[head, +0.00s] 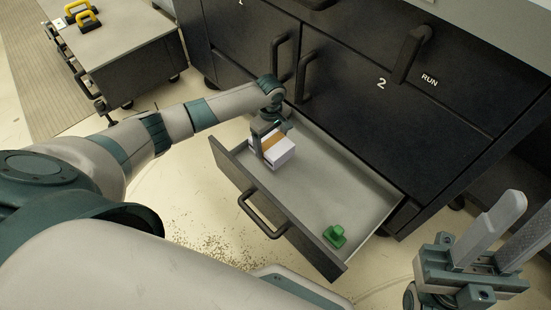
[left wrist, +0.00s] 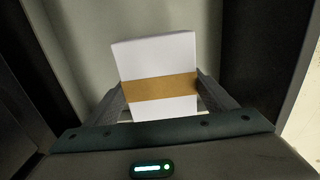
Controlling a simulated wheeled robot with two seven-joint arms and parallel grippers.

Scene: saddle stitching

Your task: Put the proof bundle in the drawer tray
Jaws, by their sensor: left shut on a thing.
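The proof bundle (head: 284,157) is a white block of paper with a tan band around it; it also shows in the left wrist view (left wrist: 153,56). My left gripper (head: 268,144) is shut on it, with one finger on each side of the band in the left wrist view. The bundle is at the left end of the open drawer tray (head: 330,185), within its outline. I cannot tell whether its underside touches the tray floor. My right gripper (head: 526,212) is at the lower right, its fingers apart with nothing between them, away from the drawer.
A small green object (head: 335,236) lies at the tray's near right end. The middle of the tray is bare. The dark cabinet (head: 340,90) with handles rises behind the drawer. A low cart (head: 125,50) with yellow-handled items stands at the upper left.

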